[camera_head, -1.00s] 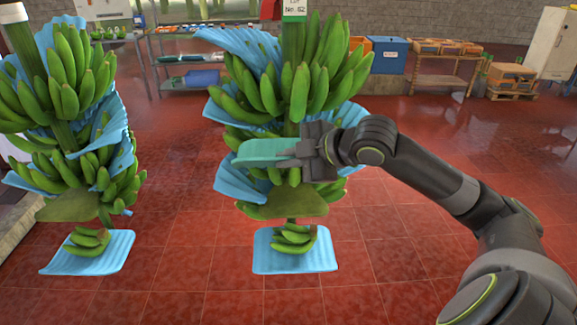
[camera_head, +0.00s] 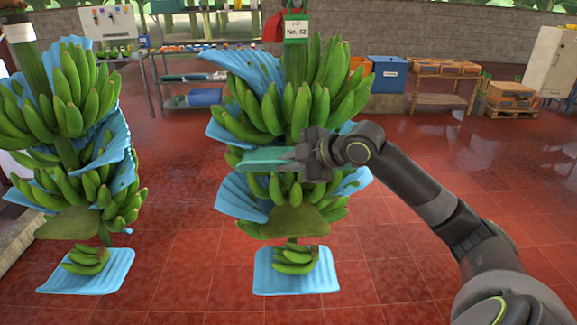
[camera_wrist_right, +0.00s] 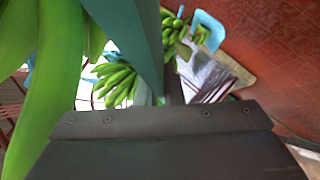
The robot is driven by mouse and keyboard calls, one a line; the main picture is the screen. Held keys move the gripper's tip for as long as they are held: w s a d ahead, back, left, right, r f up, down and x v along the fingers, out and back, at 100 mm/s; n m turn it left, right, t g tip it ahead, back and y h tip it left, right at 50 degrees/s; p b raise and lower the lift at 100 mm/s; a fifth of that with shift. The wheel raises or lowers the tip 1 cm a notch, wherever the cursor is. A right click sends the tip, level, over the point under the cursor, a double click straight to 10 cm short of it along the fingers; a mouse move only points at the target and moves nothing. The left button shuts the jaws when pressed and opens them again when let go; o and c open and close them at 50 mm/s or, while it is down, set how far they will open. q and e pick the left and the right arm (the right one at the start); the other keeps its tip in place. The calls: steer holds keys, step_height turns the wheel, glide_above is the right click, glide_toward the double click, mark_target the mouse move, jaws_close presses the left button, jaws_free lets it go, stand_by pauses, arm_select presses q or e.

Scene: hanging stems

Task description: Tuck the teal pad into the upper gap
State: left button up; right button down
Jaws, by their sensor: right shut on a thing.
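The teal pad (camera_head: 266,157) is a flat slab held roughly level in front of the middle banana stem, below its large upper bunch (camera_head: 296,108) and beside the lower bunch (camera_head: 283,187). My right gripper (camera_head: 297,158) is shut on its right end. In the right wrist view the teal pad (camera_wrist_right: 130,38) extends away from the gripper, close beside large green bananas (camera_wrist_right: 48,85). Whether it touches the fruit or is inside a gap, I cannot tell. The gap behind the pad is partly hidden. My left gripper is out of view.
Blue sheets (camera_head: 240,197) stick out between the stem's bunches. A few bananas rest on a blue mat (camera_head: 296,284) below. Another wrapped stem (camera_head: 70,140) hangs at left. Red floor (camera_head: 420,150) is open at right; shelves and crates stand behind.

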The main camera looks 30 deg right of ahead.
steer(key=shift+w+d, duration=0.35)
steer(key=shift+w, duration=0.2)
steer(key=shift+w+d+r, duration=0.1)
steer(key=shift+d, duration=0.05)
steer(key=shift+w+d+r, duration=0.3)
steer(key=shift+d+r, duration=0.1)
steer(key=shift+r, duration=0.2)
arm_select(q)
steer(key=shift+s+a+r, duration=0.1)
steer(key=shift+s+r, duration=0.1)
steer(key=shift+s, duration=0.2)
arm_select(e)
steer(key=shift+w, duration=0.25)
steer(key=shift+s+f, duration=0.1)
steer(key=shift+f, duration=0.35)
steer(key=c, duration=1.5)
jaws_free()
steer(key=shift+d+f, duration=0.15)
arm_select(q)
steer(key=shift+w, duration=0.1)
